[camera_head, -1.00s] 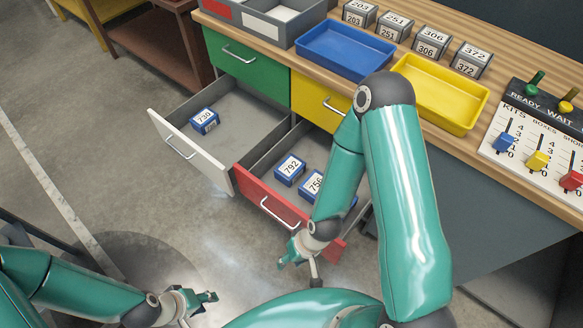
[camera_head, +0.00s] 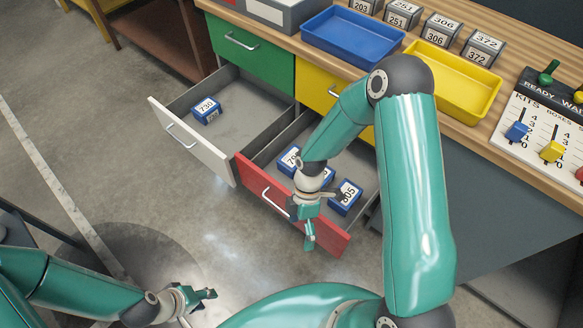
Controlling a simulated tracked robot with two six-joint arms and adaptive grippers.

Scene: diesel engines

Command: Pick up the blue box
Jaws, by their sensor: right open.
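Several blue boxes with white number labels lie in two open drawers. Box 730 (camera_head: 206,110) is alone in the white-fronted drawer (camera_head: 185,140). In the red-fronted drawer (camera_head: 325,236) are box 792 (camera_head: 286,161), partly behind my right arm, a mostly hidden box (camera_head: 328,175), and a box (camera_head: 346,195) whose label ends in 05. My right gripper (camera_head: 319,216) is open and empty. It overlaps the red drawer's front in the picture, close to the boxes; I cannot tell its height. My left gripper (camera_head: 203,304) is low at the left, away from the drawers; its jaw state is unclear.
The wooden bench top (camera_head: 497,140) above the drawers holds a blue tray (camera_head: 350,38), a yellow tray (camera_head: 452,83), grey numbered blocks (camera_head: 439,31) and a slider panel (camera_head: 543,135). Green (camera_head: 250,50) and yellow (camera_head: 318,90) drawers are shut.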

